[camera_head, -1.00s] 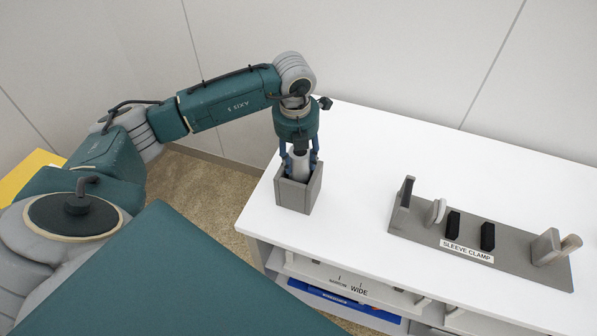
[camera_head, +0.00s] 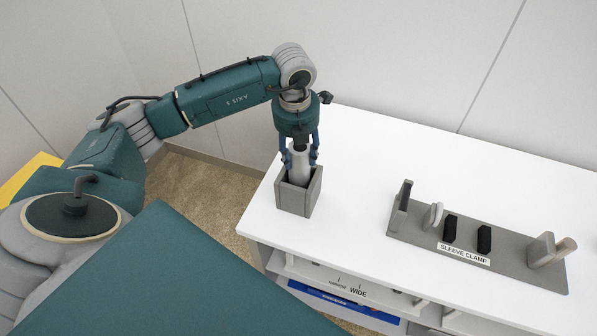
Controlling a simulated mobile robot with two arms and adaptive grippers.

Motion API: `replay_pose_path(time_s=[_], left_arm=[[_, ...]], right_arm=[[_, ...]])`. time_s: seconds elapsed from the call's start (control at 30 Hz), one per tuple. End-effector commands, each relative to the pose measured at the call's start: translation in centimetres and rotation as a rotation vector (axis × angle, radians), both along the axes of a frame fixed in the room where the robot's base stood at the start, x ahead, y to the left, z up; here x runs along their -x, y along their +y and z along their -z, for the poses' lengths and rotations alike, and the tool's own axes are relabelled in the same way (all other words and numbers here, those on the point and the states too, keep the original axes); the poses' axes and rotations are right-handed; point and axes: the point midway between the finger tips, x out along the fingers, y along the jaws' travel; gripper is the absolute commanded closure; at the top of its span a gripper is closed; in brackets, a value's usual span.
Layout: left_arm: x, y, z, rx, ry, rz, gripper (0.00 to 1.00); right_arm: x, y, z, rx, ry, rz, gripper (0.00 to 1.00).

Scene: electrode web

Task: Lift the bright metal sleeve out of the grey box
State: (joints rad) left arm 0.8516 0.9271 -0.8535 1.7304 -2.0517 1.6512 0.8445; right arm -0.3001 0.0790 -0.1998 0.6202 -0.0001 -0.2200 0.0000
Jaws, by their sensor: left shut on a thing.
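The bright metal sleeve (camera_head: 299,168) stands upright, its lower end still inside the grey box (camera_head: 294,202). The box is open at the top and sits near the left end of the white table. My left gripper (camera_head: 299,157) points down over the box, its blue fingers shut on the sleeve from both sides. The bottom of the sleeve is hidden by the box's front walls. My right gripper does not show.
A grey fixture labelled SLEEVE CLAMP (camera_head: 483,258) lies on the white table (camera_head: 360,205) to the right, with upright plates and two black blocks. The tabletop between box and fixture is clear. Drawers (camera_head: 345,288) show below the table's front edge.

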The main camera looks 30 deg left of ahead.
Motion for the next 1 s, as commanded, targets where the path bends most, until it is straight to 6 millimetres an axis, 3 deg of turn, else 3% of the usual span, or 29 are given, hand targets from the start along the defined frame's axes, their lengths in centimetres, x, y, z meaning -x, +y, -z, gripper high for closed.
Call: replay_pose_path(time_s=[0.57,1.0], left_arm=[[0.0,0.0,-3.5,0.0,-0.001,0.0,0.81],[0.0,0.0,-3.8,0.0,-0.001,0.0,0.82]], right_arm=[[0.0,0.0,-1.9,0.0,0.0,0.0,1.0],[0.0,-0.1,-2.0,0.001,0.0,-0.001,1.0]])
